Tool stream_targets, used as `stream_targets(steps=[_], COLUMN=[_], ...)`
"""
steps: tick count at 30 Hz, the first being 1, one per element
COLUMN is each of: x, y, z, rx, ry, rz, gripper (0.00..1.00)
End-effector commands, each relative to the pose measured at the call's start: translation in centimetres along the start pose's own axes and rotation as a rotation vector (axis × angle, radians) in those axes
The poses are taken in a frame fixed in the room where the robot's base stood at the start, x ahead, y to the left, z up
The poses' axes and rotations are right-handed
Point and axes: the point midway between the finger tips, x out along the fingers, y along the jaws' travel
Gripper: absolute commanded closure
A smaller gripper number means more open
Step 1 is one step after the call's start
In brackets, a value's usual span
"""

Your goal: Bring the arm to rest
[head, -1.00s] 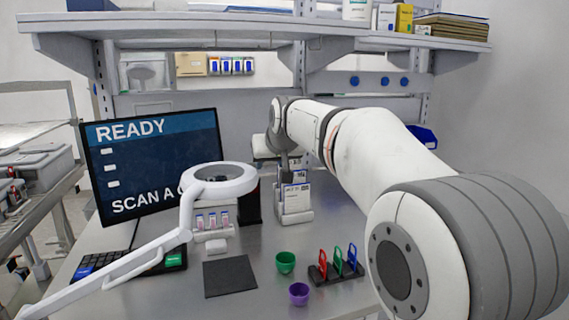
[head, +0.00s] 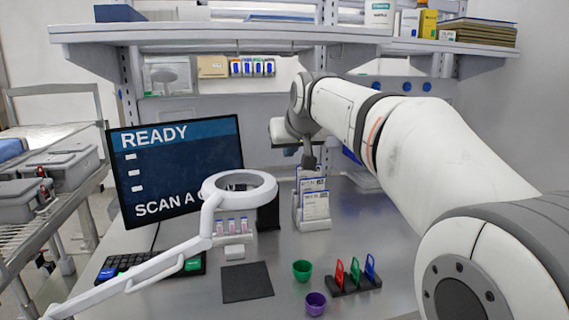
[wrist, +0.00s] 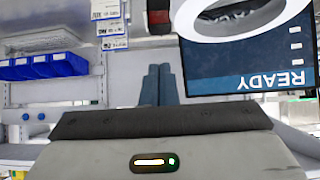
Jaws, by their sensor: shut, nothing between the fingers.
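My arm reaches from the lower right over the bench toward its back in the head view. My gripper (head: 308,160) points down just above the white card holder (head: 313,222) and its cards, apart from it as far as I can tell. In the wrist view my gripper (wrist: 158,72) shows two dark fingers side by side, closed together with nothing between them. The monitor (head: 180,165) reads READY and also shows upside down in the wrist view (wrist: 245,65).
A white ring lamp (head: 240,187) on a jointed arm stands left of my gripper. Green (head: 302,270) and purple (head: 316,303) cups and a rack of coloured tags (head: 355,282) sit in front. A shelf (head: 260,36) runs overhead.

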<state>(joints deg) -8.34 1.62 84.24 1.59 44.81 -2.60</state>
Motion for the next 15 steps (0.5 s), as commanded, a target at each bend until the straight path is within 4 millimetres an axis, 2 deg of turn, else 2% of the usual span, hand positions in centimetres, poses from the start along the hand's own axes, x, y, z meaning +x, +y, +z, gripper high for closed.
stream_targets(steps=[1,6,12,14,15], x=[-1.2,-4.2,-5.7,-5.7,-5.5], y=[0.1,0.2,0.3,0.5,0.7], z=[-0.1,-0.4,-0.6,0.4,1.6], rx=[0.001,0.001,0.001,0.005,0.009], ry=[0.004,0.005,0.004,-0.013,-0.034], rz=[0.0,-0.002,-0.004,-0.001,0.003], gripper=[1.0,1.0,1.0,1.0,1.0])
